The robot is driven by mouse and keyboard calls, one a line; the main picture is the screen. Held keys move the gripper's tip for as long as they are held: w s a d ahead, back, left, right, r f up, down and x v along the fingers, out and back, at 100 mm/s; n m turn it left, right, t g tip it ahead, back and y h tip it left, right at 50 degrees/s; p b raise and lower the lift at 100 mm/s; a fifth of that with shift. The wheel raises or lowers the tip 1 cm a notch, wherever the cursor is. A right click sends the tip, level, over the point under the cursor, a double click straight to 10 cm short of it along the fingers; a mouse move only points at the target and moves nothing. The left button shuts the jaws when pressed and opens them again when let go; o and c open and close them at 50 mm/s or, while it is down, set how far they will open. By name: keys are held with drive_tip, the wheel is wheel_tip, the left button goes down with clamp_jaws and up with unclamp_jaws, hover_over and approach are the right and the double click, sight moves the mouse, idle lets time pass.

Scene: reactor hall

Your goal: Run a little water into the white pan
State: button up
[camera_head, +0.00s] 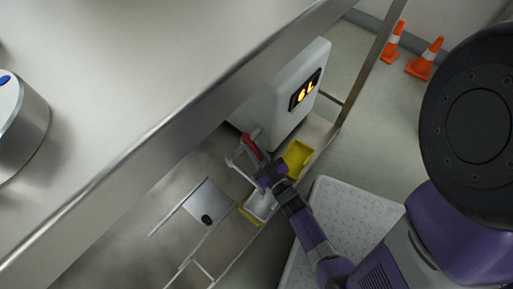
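A white box (287,98) with a lit orange display stands under the steel top. A red lever (251,146) and a pale spout-like piece sit at its near lower corner. The white pan (261,207) lies below, between two yellow patches, partly hidden by my purple arm. My gripper (256,173) reaches in close to the red lever, above the pan. Its fingers are small and overlap the pale pieces, so I cannot tell whether it touches the lever or is open or shut. No water is visible.
A yellow tray or pad (298,154) lies right of my gripper. A metal plate with a black knob (207,219) is to the left. Orange cones (427,60) stand on the floor behind.

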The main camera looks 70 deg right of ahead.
drive_tip(key=shift+o, duration=0.9)
drive_tip(key=p+v, duration=0.2)
drive_tip(key=v, duration=0.6)
drive_tip(key=shift+w, duration=0.1)
